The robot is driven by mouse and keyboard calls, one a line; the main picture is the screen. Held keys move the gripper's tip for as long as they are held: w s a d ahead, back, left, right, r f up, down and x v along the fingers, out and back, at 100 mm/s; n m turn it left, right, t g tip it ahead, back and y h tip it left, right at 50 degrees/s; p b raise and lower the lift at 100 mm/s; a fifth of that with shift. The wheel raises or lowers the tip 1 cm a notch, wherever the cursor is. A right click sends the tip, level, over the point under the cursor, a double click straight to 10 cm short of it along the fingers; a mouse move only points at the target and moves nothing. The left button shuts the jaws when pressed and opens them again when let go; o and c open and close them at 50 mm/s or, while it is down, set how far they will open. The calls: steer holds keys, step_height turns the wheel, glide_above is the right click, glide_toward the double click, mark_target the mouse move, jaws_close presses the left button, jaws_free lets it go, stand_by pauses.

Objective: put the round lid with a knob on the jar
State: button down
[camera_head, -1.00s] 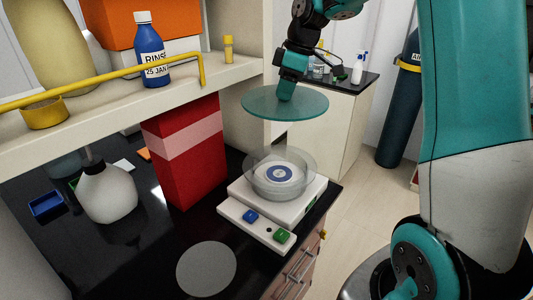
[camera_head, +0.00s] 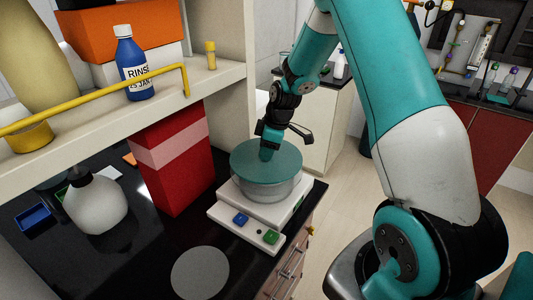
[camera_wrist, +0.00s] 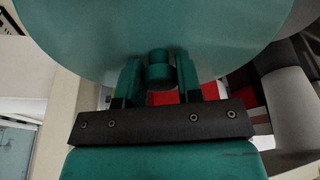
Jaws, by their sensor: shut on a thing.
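The round teal lid (camera_head: 285,165) lies level over the mouth of the clear glass jar (camera_head: 272,189). It appears to rest on the rim, though I cannot see the whole contact line. The jar stands on the white scale (camera_head: 250,217). My gripper (camera_head: 266,154) is above the lid and shut on its knob. In the wrist view, the fingers of my gripper (camera_wrist: 159,80) stand on either side of the teal knob (camera_wrist: 160,70), and the lid (camera_wrist: 160,30) fills the upper part. The knob is hidden by the gripper in the head view.
A red box (camera_head: 172,160) stands left of the scale, and a white bottle (camera_head: 95,205) is farther left. A grey disc (camera_head: 200,272) lies on the black bench in front. A shelf (camera_head: 215,88) with a yellow rail and a blue rinse bottle (camera_head: 136,68) overhangs the bench.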

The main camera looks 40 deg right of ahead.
step_height(320, 180, down, 2)
steer(key=shift+f+p, duration=0.15)
steer(key=shift+p, duration=0.15)
steer(key=shift+f, duration=0.15)
steer(key=shift+f, duration=0.1)
steer(key=shift+f+b, duration=0.3)
steer(key=shift+b, duration=0.15)
steer(key=c, duration=0.8)
jaws_free()
steer(key=shift+r, duration=0.1)
